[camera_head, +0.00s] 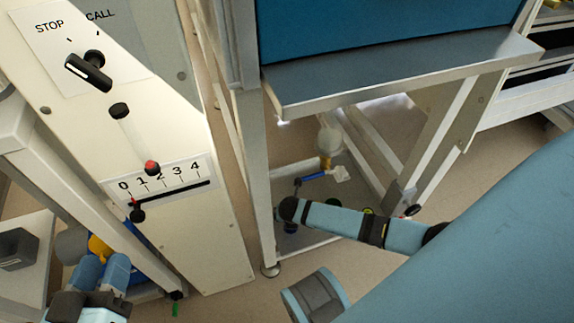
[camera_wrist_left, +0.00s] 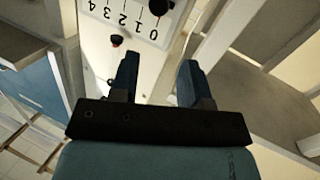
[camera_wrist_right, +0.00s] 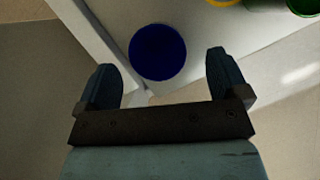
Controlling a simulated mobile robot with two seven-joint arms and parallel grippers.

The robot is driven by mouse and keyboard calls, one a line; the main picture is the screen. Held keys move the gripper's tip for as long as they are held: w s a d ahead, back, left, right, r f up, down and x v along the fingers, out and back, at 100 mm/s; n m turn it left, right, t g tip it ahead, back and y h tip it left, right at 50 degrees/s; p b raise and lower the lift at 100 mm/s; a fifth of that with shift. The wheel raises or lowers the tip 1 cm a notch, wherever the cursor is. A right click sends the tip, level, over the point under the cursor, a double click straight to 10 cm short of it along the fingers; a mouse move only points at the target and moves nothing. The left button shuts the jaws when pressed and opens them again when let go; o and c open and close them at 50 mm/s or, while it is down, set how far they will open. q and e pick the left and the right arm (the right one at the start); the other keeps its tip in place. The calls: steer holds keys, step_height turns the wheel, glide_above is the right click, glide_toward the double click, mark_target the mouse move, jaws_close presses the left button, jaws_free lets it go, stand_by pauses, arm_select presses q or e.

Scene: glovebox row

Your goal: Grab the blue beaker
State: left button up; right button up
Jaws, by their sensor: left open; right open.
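The blue beaker (camera_wrist_right: 157,52) shows from above as a dark blue disc in the right wrist view, between and a little beyond my right fingertips. It stands at the edge of a pale shelf. My right gripper (camera_wrist_right: 160,72) is open, with clear space on both sides of the beaker. In the head view my right gripper (camera_head: 287,210) hangs over the low shelf, and a small part of the beaker (camera_head: 291,228) shows below it. My left gripper (camera_head: 102,268) is open and empty at the lower left, and its open fingers (camera_wrist_left: 158,82) show in the left wrist view.
The low shelf (camera_head: 345,195) also holds a blue-handled item (camera_head: 313,177), a yellow-based flask (camera_head: 327,150) and green items (camera_head: 368,211). The frame post (camera_head: 256,180) stands close left of my right gripper. A white control panel (camera_head: 190,225) and the glovebox ledge (camera_head: 400,75) bound the space.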

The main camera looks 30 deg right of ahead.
steer(key=b+x, duration=0.2)
steer(key=x, duration=0.1)
steer(key=b+x, duration=0.2)
steer(key=shift+s+a+f, duration=0.1)
steer(key=shift+a+f, duration=0.15)
steer(key=shift+f, duration=0.05)
steer(key=shift+d+f, duration=0.15)
steer(key=shift+f, duration=0.1)
arm_select(q)
steer(key=m, duration=0.1)
steer(key=w+a+m+t, duration=0.1)
steer(key=w+m, duration=0.1)
steer(key=shift+w+a+r+t+h, duration=0.1)
steer(key=shift+a+r+t+h, duration=0.2)
steer(key=shift+t, duration=0.1)
arm_select(e)
steer(key=c, duration=1)
steer(key=shift+r, duration=0.1)
